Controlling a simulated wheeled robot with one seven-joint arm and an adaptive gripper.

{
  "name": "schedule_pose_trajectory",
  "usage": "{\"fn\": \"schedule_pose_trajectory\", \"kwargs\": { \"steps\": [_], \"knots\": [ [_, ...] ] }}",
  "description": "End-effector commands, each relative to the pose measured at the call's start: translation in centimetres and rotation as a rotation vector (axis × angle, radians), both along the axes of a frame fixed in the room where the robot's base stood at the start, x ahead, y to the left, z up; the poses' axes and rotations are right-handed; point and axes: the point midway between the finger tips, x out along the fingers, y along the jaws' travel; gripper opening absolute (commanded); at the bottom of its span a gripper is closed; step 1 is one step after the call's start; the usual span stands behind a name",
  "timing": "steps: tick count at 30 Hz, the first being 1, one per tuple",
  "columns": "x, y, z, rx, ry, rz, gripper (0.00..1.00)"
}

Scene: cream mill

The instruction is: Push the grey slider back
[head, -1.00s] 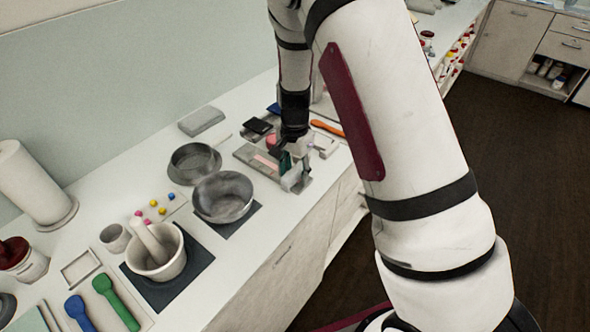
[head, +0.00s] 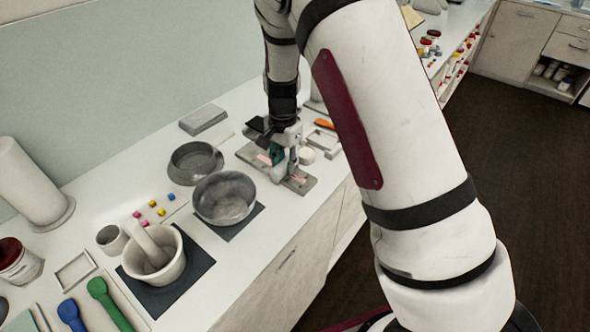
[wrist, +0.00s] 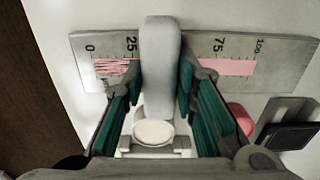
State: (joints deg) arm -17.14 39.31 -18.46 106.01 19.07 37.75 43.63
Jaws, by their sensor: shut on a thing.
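The grey slider (wrist: 160,50) is a rounded upright block across a grey scale plate (wrist: 279,47) marked 0, 25, 75 and 100. It stands between the 25 and 75 marks, over a pink strip (wrist: 225,67) that shows on both sides. The strip looks streaked near the 0 end. My gripper (wrist: 159,82) is shut on the slider, with one green-padded finger on each side. In the head view the plate (head: 301,184) lies on the counter right of the bowl, and my gripper (head: 284,157) is over its middle, partly hiding the slider.
A grey bowl (head: 225,200) and a dark round pan (head: 195,163) stand left of the plate. A white round container (head: 306,156) stands just right of my gripper. A black device (wrist: 292,135) lies near the plate. The counter's front edge is close.

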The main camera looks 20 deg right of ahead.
Motion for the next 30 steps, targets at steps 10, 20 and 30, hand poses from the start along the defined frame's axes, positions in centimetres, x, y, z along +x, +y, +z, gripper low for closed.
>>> {"fn": "schedule_pose_trajectory", "kwargs": {
  "steps": [10, 20, 30],
  "knots": [
    [8.0, 5.1, -0.4, 0.001, -0.005, 0.004, 0.0],
    [11.9, 7.9, -0.2, 0.001, -0.003, 0.001, 0.0],
    [12.6, 8.4, 0.0, 0.002, -0.005, 0.0, 0.0]
  ]
}}
